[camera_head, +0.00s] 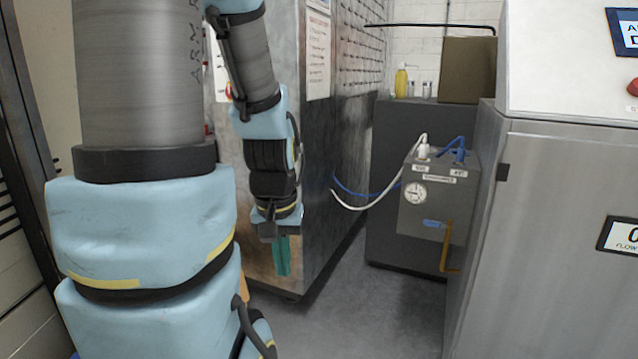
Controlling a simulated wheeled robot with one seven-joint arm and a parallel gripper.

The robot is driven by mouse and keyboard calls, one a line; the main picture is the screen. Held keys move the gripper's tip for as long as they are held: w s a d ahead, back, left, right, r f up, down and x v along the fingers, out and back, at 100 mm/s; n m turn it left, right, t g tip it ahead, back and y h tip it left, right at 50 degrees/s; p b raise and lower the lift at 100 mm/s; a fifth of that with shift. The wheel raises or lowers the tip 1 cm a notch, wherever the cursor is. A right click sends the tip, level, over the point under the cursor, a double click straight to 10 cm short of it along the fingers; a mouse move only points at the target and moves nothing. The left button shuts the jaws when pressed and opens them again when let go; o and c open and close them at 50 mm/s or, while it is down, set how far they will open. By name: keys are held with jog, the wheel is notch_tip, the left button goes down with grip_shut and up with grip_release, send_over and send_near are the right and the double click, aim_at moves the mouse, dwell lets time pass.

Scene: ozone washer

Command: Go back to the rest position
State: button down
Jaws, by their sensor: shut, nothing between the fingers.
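My gripper (282,256) hangs at the end of my arm in the head view, left of centre, with its teal fingers pointing down. The fingers are together and hold nothing. It hangs in front of a tall grey metal cabinet (335,195), and the gap between them cannot be told. My large blue and grey arm links fill the left side and hide part of the cabinet.
A grey box with a gauge (436,200), a blue handle and white and blue hoses stands at centre right. Behind it is a dark counter (385,150) with a yellow bottle (401,82) and a brown box (467,70). A steel machine (560,200) fills the right. Grey floor (350,315) lies clear between.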

notch_tip(320, 180, up, 14)
jog(key=p, duration=1.2)
